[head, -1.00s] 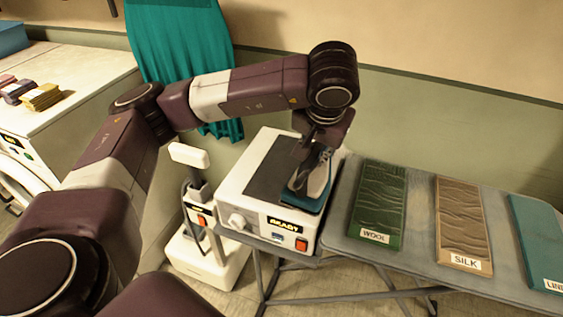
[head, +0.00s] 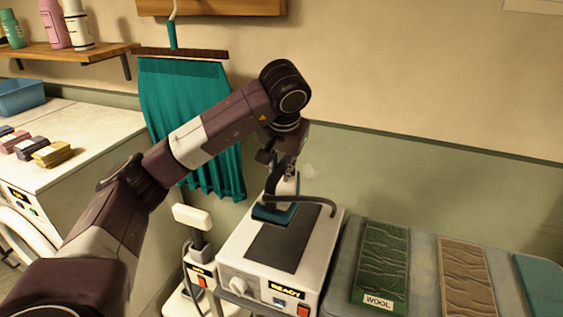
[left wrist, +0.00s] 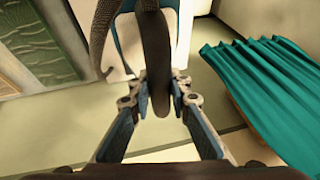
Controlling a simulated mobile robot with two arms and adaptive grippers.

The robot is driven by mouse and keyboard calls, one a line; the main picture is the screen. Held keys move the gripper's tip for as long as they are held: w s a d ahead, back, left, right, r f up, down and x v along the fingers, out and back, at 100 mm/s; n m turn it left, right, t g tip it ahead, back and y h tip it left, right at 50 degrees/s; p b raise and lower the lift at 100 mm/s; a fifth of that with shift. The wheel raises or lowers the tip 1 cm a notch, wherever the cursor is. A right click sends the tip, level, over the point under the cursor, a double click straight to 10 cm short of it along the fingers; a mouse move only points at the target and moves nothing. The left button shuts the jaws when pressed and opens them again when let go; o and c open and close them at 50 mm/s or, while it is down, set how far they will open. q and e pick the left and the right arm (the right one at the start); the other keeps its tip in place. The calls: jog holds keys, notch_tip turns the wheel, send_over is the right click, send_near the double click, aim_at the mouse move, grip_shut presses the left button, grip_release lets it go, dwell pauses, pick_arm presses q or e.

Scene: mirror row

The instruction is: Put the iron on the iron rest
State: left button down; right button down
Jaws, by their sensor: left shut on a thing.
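The iron (head: 273,212) has a teal sole and a light body. In the head view it is over the back left part of the iron rest, a dark pad (head: 285,248) on top of a white box (head: 262,272) with a READY sign. I cannot tell whether its sole touches the pad. My left gripper (head: 283,167) is shut on the iron's handle from above. In the left wrist view the gripper (left wrist: 160,95) has the dark handle (left wrist: 156,55) between its fingers. My right gripper is not in view.
An ironing board at right holds a green WOOL panel (head: 381,262), a tan panel (head: 466,275) and a teal one (head: 543,285). A teal cloth (head: 190,120) hangs behind. The iron's dark cord (head: 315,200) arcs over the box. A white upright device (head: 198,250) stands left.

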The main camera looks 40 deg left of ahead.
aim_at(281, 196)
pick_arm(q)
notch_tip(281, 196, down, 9)
jog(key=shift+f+p, duration=0.1)
jog(key=shift+p, duration=0.8)
notch_tip(281, 196, down, 4)
jog(key=shift+w+f+p, duration=0.1)
jog(key=shift+f+p, duration=0.1)
jog(key=shift+p, duration=0.25)
jog(key=c, duration=2.2)
grip_release()
jog(key=shift+f, duration=0.25)
jog(key=shift+c, duration=0.2)
jog(key=o, duration=0.4)
jog(key=shift+s, duration=0.2)
jog(key=shift+o, duration=0.2)
jog(key=shift+r, duration=0.1)
